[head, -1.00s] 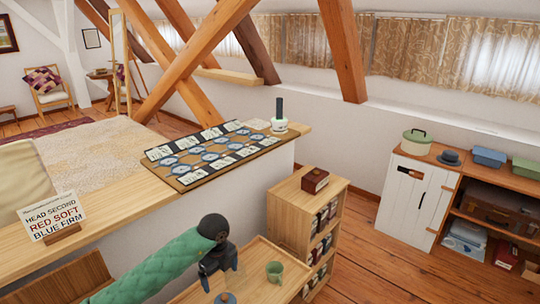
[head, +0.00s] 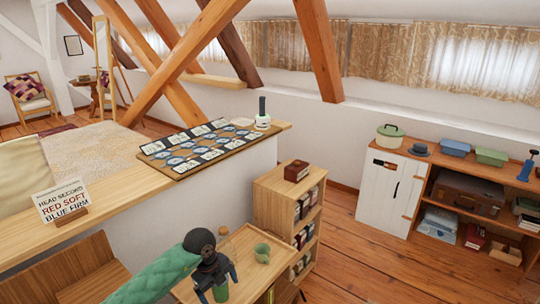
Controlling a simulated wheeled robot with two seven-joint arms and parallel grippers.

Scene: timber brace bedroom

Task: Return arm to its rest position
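My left arm comes in from the lower left in a green quilted sleeve. Its dark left gripper (head: 220,284) hangs over a light wooden tray or small table (head: 247,278). Its two fingers look spread apart. A green object (head: 221,293) shows between and below the fingers, partly cut off by the frame edge; I cannot tell whether they touch it. A green cup (head: 262,253) stands to the right of the gripper, apart from it. My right gripper is not in view.
A low wooden bookcase (head: 290,188) stands right of the tray, with a brown box (head: 296,171) on top. A wooden ledge (head: 120,190) carries a sign (head: 61,202) and a card board (head: 205,146). A white-doored cabinet (head: 390,192) is at right. Floor between is clear.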

